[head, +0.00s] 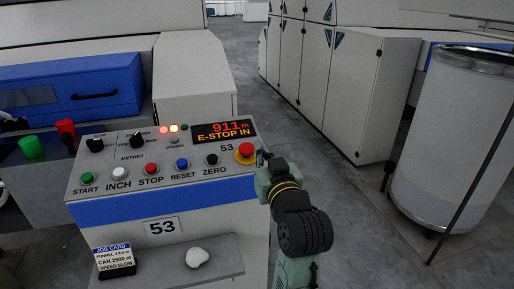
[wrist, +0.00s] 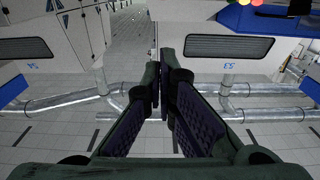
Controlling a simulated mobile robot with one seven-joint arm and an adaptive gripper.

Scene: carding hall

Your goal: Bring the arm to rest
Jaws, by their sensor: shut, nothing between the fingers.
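My gripper (head: 262,156) is at the right edge of the control panel (head: 127,173) in the head view, close beside the red emergency stop button (head: 245,150) on its yellow base. I cannot tell whether it touches the button. In the wrist view my gripper (wrist: 163,92) is shut, its dark pads together and nothing between them. The panel display (head: 224,132) reads 911 m and E-STOP IN. My arm rises from the lower right, in front of the panel's right side.
A shelf below the panel holds a job card (head: 114,259) and a white lump (head: 197,257). A tall grey can (head: 448,140) stands at the right, near grey cabinets (head: 345,85). Bare floor (head: 365,235) lies between my arm and the can. Silver pipes (wrist: 60,102) run low in the wrist view.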

